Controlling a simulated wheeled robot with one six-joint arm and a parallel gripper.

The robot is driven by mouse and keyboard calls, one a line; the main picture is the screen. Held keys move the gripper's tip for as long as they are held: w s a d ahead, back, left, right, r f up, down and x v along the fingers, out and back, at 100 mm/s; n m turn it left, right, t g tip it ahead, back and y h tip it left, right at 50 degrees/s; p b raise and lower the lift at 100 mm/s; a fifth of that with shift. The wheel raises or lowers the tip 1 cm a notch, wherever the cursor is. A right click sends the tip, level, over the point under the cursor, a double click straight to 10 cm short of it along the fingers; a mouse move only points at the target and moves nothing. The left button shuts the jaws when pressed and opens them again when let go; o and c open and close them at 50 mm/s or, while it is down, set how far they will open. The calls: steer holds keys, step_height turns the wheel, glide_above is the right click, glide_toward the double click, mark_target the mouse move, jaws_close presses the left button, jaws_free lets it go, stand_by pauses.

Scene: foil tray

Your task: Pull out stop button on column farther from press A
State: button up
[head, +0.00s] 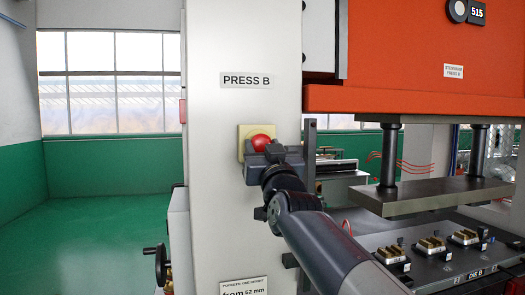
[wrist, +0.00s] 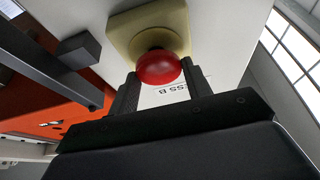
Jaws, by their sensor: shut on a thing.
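A red mushroom stop button (head: 261,143) sits on a yellow box (head: 244,131) on the light grey column (head: 230,105) marked "PRESS B". My gripper (head: 268,152) is at the button, in front of and just below it in the head view, and hides its lower part. In the wrist view the red button (wrist: 159,67) lies between the two dark fingers of my gripper (wrist: 161,88), with the yellow box (wrist: 150,30) behind it. My gripper is shut on the button. How far the button stands out from its box I cannot tell.
The orange press (head: 410,50) stands right of the column, with a steel plate (head: 440,193) on posts below it. A dark bar (wrist: 60,65) crosses the left of the wrist view. A hand wheel (head: 160,262) sticks out low at left. Green floor is clear at far left.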

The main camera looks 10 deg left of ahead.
steer(key=shift+s+f, duration=0.1)
steer(key=o, duration=1.3)
steer(key=shift+s+d, duration=0.1)
steer(key=shift+o, duration=0.2)
steer(key=shift+s, duration=0.15)
steer(key=b+v, duration=0.4)
steer(key=v, duration=0.6)
steer(key=shift+s, duration=0.25)
steer(key=shift+d+f, duration=0.1)
steer(key=shift+d, duration=0.05)
steer(key=p+x, duration=0.4)
steer(key=x, duration=0.7)
steer(key=shift+w+a+p, duration=0.25)
steer(key=shift+w+p, duration=0.15)
steer(key=shift+w, duration=0.2)
